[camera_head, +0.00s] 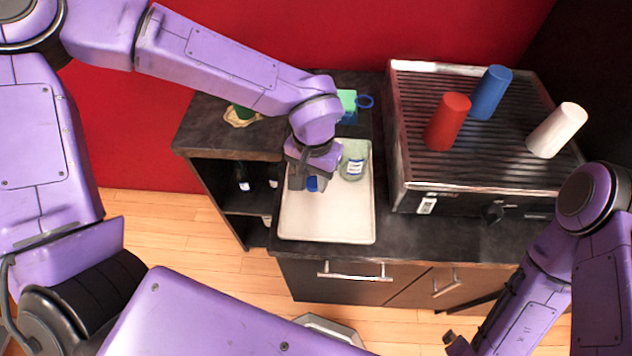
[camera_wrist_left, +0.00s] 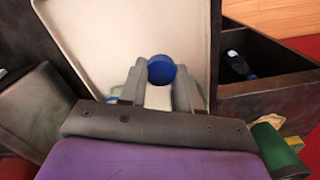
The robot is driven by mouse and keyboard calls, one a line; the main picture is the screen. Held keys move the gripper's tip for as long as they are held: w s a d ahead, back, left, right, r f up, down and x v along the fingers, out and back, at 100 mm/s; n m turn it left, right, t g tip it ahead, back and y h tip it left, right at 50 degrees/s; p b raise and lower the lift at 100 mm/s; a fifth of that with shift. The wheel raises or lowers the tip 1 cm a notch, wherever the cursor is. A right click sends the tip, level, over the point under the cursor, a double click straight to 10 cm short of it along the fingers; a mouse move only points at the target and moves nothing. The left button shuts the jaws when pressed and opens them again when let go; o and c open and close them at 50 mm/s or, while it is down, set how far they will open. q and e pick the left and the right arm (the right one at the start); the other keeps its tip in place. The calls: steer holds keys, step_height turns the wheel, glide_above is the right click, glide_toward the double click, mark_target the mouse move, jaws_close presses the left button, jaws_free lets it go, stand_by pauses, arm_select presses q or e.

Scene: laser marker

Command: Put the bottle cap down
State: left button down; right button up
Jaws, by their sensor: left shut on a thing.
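The blue bottle cap (camera_head: 313,184) is between the fingers of my left gripper (camera_head: 308,184), over the cream tray (camera_head: 325,225). In the left wrist view the cap (camera_wrist_left: 161,70) shows between the fingertips of the shut left gripper (camera_wrist_left: 160,82), with the tray (camera_wrist_left: 100,30) behind it. I cannot tell whether the cap touches the tray. A clear greenish bottle (camera_head: 353,160) with a label stands at the tray's back right, just right of the gripper. My right gripper (camera_head: 455,342) is at the bottom edge, partly out of view, apart from these things.
A ribbed metal machine (camera_head: 410,150) stands right of the tray, with red (camera_head: 447,122), blue (camera_head: 490,92) and white (camera_head: 557,130) cups on top. A green item (camera_head: 347,100) and blue ring-handled item (camera_head: 365,102) sit behind the tray. The tray's front half is clear.

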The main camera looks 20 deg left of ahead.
mark_target(315, 180)
arm_select(q)
step_height(315, 180, down, 3)
steer(key=shift+d, duration=0.15)
steer(key=shift+w+f, duration=0.3)
steer(key=shift+f, duration=0.1)
steer(key=shift+s, duration=0.15)
steer(key=shift+f, duration=0.15)
